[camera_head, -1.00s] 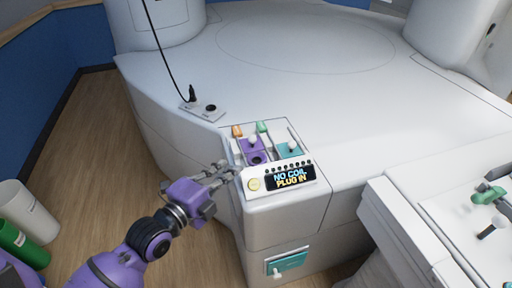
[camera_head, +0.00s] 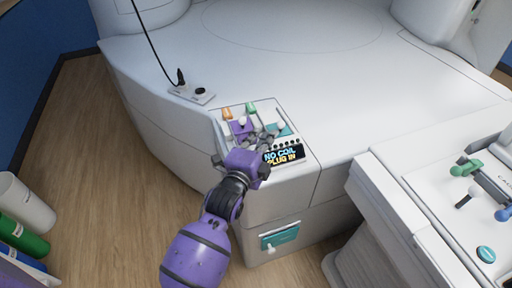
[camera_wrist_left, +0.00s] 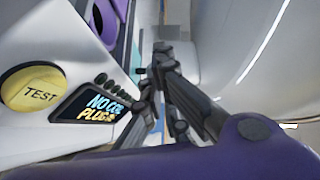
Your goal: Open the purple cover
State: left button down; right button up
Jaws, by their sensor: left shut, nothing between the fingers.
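The purple cover (camera_head: 237,130) is a small purple panel with a pale knob on the white console, partly hidden by my left gripper. A purple part also shows at the top edge of the left wrist view (camera_wrist_left: 113,18). My left gripper (camera_head: 266,136) is over the console, just right of the purple cover and above the display. Its fingers are shut and empty; in the left wrist view the gripper (camera_wrist_left: 161,58) is beside the display. I cannot tell whether the fingers touch the console. My right gripper is not in view.
A teal panel (camera_head: 279,129) is right of the purple one, with orange (camera_head: 227,113) and green (camera_head: 251,108) pieces behind. A corded plug (camera_head: 181,78) stands behind left.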

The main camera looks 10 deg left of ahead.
aim_at(251, 128)
pick_arm(q)
jog(key=shift+w+a+f, duration=0.15)
jog(key=shift+w+a, duration=0.5)
jog(key=shift+w+a+f, duration=0.15)
jog(key=shift+w+a, duration=0.45)
jog(key=shift+w+a+f, duration=0.1)
jog(key=shift+a, duration=0.35)
jog(key=shift+w+a+p, duration=0.35)
jog(key=shift+w+a, duration=0.25)
jog(key=shift+a, duration=0.1)
jog(key=shift+f, duration=0.1)
